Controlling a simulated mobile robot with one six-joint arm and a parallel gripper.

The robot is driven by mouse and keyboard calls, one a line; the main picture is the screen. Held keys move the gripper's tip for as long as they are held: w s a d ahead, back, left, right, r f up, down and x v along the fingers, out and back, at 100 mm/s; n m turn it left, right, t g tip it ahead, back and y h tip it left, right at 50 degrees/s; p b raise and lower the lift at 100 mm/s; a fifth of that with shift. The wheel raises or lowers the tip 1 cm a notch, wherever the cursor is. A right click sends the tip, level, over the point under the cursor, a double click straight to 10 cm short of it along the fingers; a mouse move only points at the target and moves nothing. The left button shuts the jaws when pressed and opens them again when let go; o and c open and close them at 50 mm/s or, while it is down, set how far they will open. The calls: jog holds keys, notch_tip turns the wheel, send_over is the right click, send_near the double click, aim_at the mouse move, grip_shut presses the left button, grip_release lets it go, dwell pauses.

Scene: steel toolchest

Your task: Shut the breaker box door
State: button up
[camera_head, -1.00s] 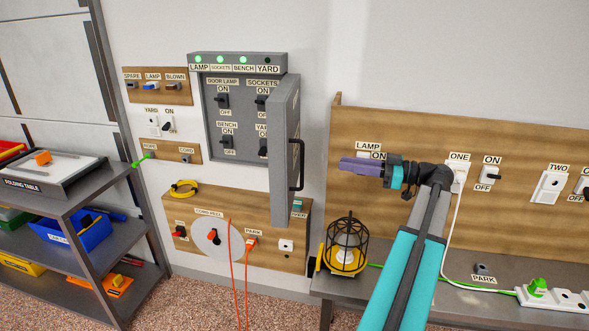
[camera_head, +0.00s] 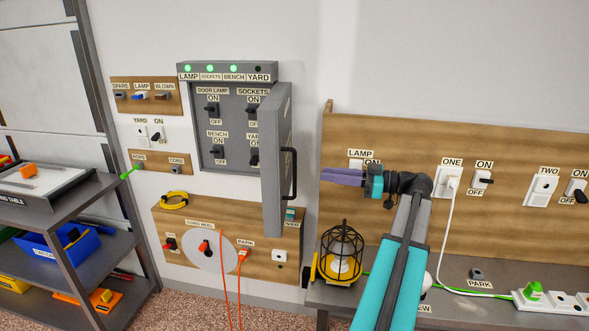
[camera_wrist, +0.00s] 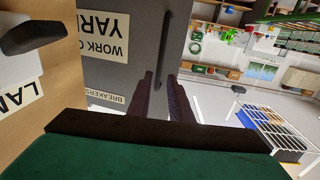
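The grey breaker box (camera_head: 232,124) hangs on the wall with its switches showing. Its door (camera_head: 275,170) stands open, swung out on the right side, with a dark bar handle (camera_head: 291,174). My gripper (camera_head: 322,176) is right of the door, pointing left toward the handle and apart from it. In the wrist view the door's labelled outer face (camera_wrist: 115,75) and the handle (camera_wrist: 165,45) lie ahead of my fingers (camera_wrist: 165,80). The fingers show a gap between them and hold nothing.
A wooden panel (camera_head: 420,150) with sockets and switches is behind my arm. A caged lamp (camera_head: 342,255) stands on the bench below my gripper. A cord-reel panel (camera_head: 265,262) is below the box, and a shelf unit (camera_head: 95,215) stands at left.

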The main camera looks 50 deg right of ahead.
jog(key=shift+p+x, duration=2.15)
jog(key=shift+x, duration=3.65)
grip_shut()
